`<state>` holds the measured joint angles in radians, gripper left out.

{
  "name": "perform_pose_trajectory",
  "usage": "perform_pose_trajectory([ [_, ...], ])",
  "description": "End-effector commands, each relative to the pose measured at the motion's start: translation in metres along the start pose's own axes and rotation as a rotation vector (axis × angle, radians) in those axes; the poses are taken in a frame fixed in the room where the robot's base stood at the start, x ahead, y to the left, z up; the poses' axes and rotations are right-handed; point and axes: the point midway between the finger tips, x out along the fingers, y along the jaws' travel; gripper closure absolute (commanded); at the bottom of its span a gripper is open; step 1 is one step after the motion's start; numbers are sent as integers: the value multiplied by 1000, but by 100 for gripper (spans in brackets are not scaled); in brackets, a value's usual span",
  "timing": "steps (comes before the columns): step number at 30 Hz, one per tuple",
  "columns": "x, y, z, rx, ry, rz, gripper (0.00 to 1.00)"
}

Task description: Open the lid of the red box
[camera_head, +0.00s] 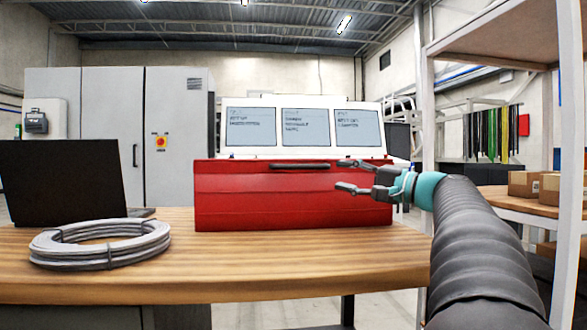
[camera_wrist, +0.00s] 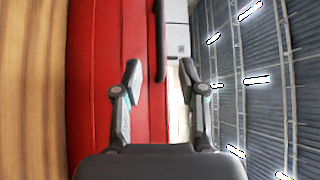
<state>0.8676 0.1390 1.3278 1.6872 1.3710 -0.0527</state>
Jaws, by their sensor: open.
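The red box (camera_head: 270,200) stands on the wooden table with its lid shut. A dark bar handle (camera_head: 300,166) runs along the upper front edge of the box. My gripper (camera_head: 341,175) is open and empty, in front of the right part of the box and right of the handle. There the handle (camera_wrist: 160,35) lies ahead, between the lines of the two open fingers (camera_wrist: 159,68). I cannot tell the exact gap between fingers and handle.
A coil of grey cable (camera_head: 62,253) and a black laptop (camera_head: 60,180) are on the table (camera_head: 240,270) left of the box. A console with three screens (camera_head: 305,127) stands behind the box. A shelf post (camera_head: 426,110) rises to the right. The table front is clear.

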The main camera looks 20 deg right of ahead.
Motion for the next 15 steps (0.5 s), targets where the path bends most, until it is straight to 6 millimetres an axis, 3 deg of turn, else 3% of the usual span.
perform_pose_trajectory([
  [5,21,0,-1,1,0,0,59],
  [15,85,0,0,1,-2,1,59],
])
